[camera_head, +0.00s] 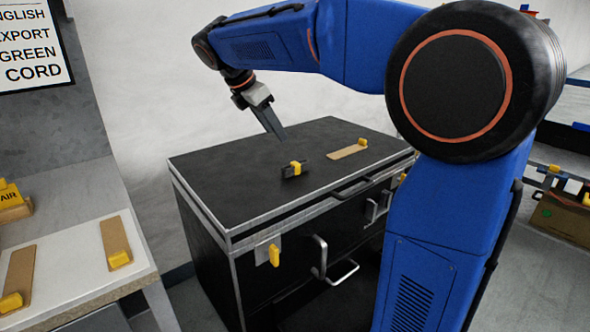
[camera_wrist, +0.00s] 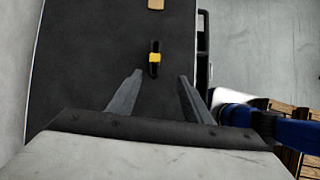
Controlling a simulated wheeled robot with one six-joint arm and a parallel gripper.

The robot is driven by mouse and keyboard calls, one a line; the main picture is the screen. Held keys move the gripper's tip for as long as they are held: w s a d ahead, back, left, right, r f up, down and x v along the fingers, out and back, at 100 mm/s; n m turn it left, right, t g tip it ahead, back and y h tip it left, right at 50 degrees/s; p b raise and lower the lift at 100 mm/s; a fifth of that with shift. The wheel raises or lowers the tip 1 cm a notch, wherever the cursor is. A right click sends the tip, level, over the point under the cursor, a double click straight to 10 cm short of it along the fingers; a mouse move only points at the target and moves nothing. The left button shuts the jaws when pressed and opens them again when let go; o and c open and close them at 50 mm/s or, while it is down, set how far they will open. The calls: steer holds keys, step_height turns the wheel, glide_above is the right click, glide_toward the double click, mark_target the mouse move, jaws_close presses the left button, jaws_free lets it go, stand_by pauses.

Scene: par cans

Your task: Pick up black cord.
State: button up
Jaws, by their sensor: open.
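The black cord (camera_head: 287,171) is a small black piece with a yellow band, lying on the black top of the case. In the wrist view the black cord (camera_wrist: 154,66) lies ahead of the fingertips and roughly between their lines. My gripper (camera_head: 283,137) is above the case top, pointing down, close behind the cord in the head view. In the wrist view my gripper (camera_wrist: 159,76) has its two grey fingers spread apart with nothing between them. The cord is apart from the fingers.
The black case (camera_head: 215,170) has metal edges and front handles. A tan strip with a yellow end (camera_head: 347,151) lies on its top, right of the cord. A yellow-tagged piece (camera_head: 273,254) is on its front. A table (camera_head: 75,262) at left bears tan strips with yellow ends.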

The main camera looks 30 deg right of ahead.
steer(key=w, duration=0.2)
glide_above(296, 163)
steer(key=a, duration=0.3)
steer(key=shift+n, duration=0.4)
step_height(296, 163, down, 9)
steer(key=shift+s, duration=0.1)
steer(key=shift+x, duration=3.05)
steer(key=shift+s, duration=0.1)
steer(key=shift+c, duration=0.3)
steer(key=c, duration=1)
jaws_close()
steer(key=shift+r, duration=0.1)
